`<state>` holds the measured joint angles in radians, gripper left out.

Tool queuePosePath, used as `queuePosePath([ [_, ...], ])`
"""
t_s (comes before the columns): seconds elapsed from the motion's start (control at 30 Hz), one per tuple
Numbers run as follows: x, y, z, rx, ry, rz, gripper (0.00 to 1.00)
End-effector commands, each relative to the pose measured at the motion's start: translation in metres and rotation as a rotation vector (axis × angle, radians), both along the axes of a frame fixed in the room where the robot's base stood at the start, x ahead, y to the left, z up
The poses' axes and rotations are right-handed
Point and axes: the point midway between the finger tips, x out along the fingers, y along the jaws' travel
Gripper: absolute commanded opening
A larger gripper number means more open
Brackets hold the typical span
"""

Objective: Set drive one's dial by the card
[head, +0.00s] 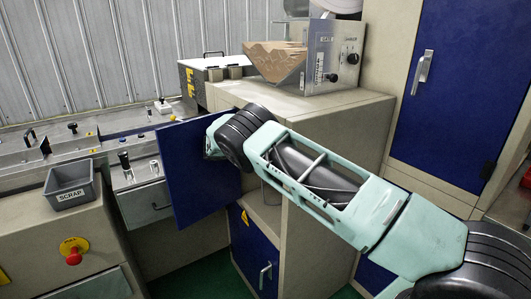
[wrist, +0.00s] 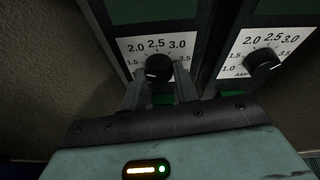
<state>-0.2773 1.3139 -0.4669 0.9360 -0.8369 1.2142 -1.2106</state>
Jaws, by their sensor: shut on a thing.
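In the wrist view, two dials sit side by side on dark drive panels. Each has a black knob on a white scale with marks such as 2.0, 2.5 and 3.0. My gripper (wrist: 158,80) is shut on the left dial's knob (wrist: 158,67), one finger on each side. The knob's pointer is too small to read surely. The right dial's knob (wrist: 263,60) stands apart from my fingers. No label shows which drive is one, and no card is readable. In the head view my gripper is hidden behind the open blue door.
The open blue door (head: 193,172) stands left of my wrist. A beige cabinet (head: 325,112) carries a steel box (head: 333,60) with knobs. A grey scrap bin (head: 72,187) and a red button (head: 73,257) are at left. A tall blue-doored cabinet (head: 462,85) stands at right.

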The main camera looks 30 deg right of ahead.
Motion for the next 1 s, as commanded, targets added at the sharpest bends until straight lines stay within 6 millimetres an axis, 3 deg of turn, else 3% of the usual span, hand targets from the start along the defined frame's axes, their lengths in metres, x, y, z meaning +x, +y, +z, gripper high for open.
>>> queuePosePath([
  [0.2,-0.0002,-0.0001,-0.0007,0.0,0.001,0.0,0.07],
  [0.23,-0.0002,-0.0002,-0.0008,0.0,0.001,0.0,0.33],
  [0.27,-0.0002,-0.0002,-0.0008,0.0,0.001,0.0,0.39],
  [0.67,-0.0002,0.0003,0.0003,0.0,-0.027,0.0,0.39],
  [1.0,-0.0018,0.0006,-0.001,0.008,-0.299,0.002,0.39],
])
